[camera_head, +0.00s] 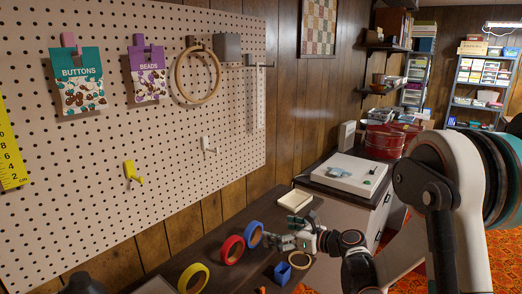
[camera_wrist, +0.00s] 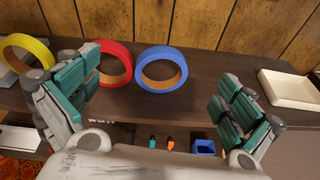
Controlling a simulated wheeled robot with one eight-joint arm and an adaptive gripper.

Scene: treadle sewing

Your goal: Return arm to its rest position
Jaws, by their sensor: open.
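My gripper (camera_wrist: 158,103) is open and empty in the wrist view, its teal-padded fingers spread wide. Beyond it, a blue tape roll (camera_wrist: 162,69) stands on the dark bench, centred between the fingers and apart from them. My gripper also shows in the head view (camera_head: 286,241), low over the bench, just right of the blue roll (camera_head: 254,234). My arm comes in from the right of that view, bent down at its end.
A red roll (camera_head: 232,250) and a yellow roll (camera_head: 193,279) stand left of the blue one. The pegboard (camera_head: 100,180) rises behind, with packets, a hoop and hooks.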

